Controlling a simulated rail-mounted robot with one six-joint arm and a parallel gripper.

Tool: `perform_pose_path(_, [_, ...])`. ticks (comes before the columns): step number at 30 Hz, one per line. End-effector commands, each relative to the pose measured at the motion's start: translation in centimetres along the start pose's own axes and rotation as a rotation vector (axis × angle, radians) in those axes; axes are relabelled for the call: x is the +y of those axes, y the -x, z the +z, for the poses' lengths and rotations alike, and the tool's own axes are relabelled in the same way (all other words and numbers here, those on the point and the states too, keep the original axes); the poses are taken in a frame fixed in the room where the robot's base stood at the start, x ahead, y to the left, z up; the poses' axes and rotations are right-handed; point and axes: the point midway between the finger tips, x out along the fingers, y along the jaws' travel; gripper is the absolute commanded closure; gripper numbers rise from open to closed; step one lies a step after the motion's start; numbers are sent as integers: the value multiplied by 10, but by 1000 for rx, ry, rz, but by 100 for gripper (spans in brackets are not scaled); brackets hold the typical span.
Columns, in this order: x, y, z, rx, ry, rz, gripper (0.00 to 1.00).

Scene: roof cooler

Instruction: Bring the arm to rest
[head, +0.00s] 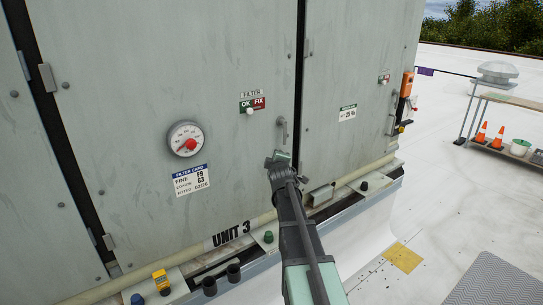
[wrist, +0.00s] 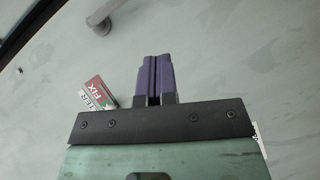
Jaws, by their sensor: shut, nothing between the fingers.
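My gripper (wrist: 153,80) shows in the wrist view with its two purple fingers side by side, shut and empty. In the head view my arm reaches up from the bottom edge, and its end (head: 279,158) is in front of the grey cabinet (head: 120,90), just below and left of a door handle (head: 283,130). The fingertips are hard to make out there. I cannot tell whether they touch the panel.
A round gauge (head: 184,139) and a green-red filter sign (head: 252,105) are on the cabinet front. A ledge with caps (head: 210,286) runs along its base. A bench (head: 510,150) with orange cones stands at the right. White roof floor lies open between.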

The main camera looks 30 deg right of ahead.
Motion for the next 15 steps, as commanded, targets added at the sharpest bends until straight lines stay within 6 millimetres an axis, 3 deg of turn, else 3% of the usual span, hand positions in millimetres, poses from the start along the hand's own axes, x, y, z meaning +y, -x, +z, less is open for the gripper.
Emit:
perform_pose_path(5, [0,-1,0,-1,-20,-2,100])
perform_pose_path(8, [-21,4,12,-78,-174,-112,100])
perform_pose_path(11, [-74,51,30,-279,-453,-344,100])
perform_pose_path(15, [-160,160,3,-598,-736,-673,100])
